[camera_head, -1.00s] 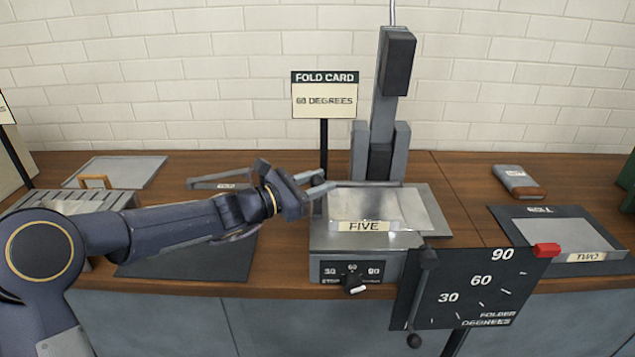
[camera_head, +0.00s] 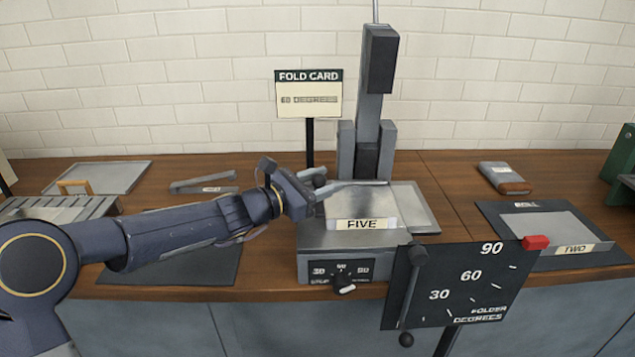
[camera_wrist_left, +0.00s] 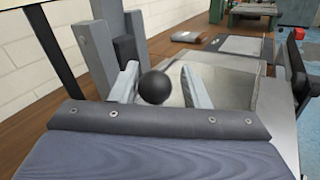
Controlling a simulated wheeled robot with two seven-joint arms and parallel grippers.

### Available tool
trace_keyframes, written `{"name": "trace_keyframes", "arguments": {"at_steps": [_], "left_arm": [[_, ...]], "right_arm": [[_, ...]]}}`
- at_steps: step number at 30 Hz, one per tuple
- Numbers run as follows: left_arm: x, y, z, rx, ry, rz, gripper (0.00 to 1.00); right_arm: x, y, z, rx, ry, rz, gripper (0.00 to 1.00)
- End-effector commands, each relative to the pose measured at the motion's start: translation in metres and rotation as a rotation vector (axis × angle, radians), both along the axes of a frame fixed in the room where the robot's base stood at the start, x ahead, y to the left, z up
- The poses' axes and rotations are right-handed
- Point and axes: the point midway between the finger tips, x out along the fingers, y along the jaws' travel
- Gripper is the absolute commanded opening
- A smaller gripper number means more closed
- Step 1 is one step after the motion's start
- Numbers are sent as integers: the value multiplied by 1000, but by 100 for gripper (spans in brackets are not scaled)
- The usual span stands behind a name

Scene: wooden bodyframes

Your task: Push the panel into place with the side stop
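The grey panel labelled FIVE (camera_head: 362,224) lies flat on top of the folding machine (camera_head: 318,238), over a grey plate (camera_head: 428,215). My left gripper (camera_head: 322,183) is at the machine's left rear, beside the panel's left edge. In the left wrist view its two fingers (camera_wrist_left: 160,88) stand apart, with a black ball knob (camera_wrist_left: 155,87) seen between or just beyond them. I cannot tell whether a finger touches the knob. The side stop itself is not clearly made out; the gripper partly hides that area. My right gripper is not in view.
A dial board (camera_head: 460,285) stands in front of the machine at the right. A tall grey post (camera_head: 372,110) rises behind it, beside the fold card sign (camera_head: 308,94). A panel labelled TWO (camera_head: 550,230) lies on a dark mat at the right.

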Motion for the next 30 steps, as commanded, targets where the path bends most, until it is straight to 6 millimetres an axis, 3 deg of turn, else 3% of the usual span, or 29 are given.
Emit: {"name": "trace_keyframes", "arguments": {"at_steps": [11, 22, 30], "left_arm": [[-1, 5, 0, 2, 0, 4, 49], [-32, 53, -1, 2, 0, 5, 49], [-43, 66, 0, 0, 0, 2, 49]], "right_arm": [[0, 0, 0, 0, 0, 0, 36], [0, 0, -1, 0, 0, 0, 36], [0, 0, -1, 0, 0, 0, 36]]}}
